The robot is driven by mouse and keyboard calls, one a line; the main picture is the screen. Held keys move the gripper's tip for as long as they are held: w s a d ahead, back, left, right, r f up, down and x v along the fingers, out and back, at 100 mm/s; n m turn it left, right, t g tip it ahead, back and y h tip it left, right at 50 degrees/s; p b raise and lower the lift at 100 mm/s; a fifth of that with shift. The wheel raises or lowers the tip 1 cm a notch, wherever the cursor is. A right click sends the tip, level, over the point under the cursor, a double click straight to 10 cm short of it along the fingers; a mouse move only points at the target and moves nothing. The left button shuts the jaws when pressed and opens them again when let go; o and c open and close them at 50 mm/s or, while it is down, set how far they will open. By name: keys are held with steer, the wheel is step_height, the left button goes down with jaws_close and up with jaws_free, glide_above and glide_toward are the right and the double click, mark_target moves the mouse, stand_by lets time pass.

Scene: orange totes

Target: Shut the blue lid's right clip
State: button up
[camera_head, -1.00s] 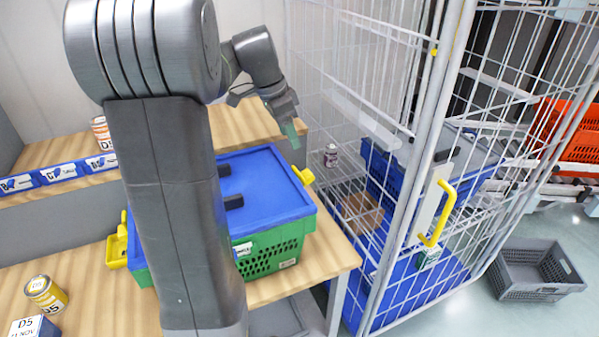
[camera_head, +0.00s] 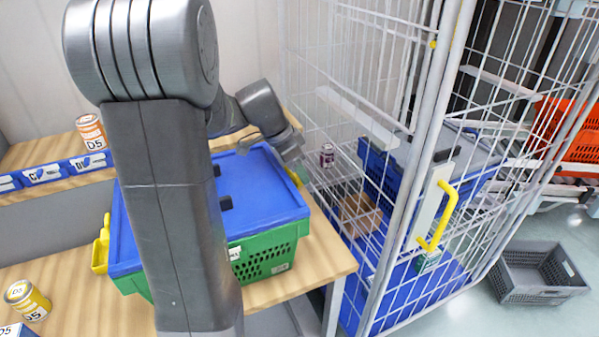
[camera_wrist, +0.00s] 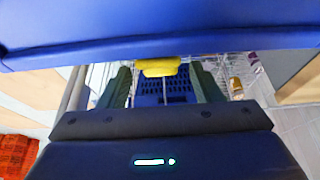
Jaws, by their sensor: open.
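The blue lid (camera_head: 262,190) lies on a green crate (camera_head: 262,258) on the wooden table. It also fills the top of the wrist view (camera_wrist: 160,22). The lid's right clip (camera_head: 293,177) is yellow and mostly hidden behind my gripper in the head view. In the wrist view the yellow clip (camera_wrist: 160,67) shows at the lid's edge, between my two green fingers and apart from them sideways. My gripper (camera_wrist: 165,84) is open and empty, pointing down beside the crate's right side. Whether it touches the clip I cannot tell. The yellow left clip (camera_head: 101,246) sticks outward.
A white wire cage (camera_head: 390,130) with blue totes inside stands close on the right of the table. A yellow can (camera_head: 27,302) stands at the front left, an orange-labelled can (camera_head: 91,133) on the shelf. A grey crate (camera_head: 540,272) lies on the floor.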

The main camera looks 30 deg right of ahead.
steer(key=shift+x, duration=1.1)
steer(key=c, duration=1)
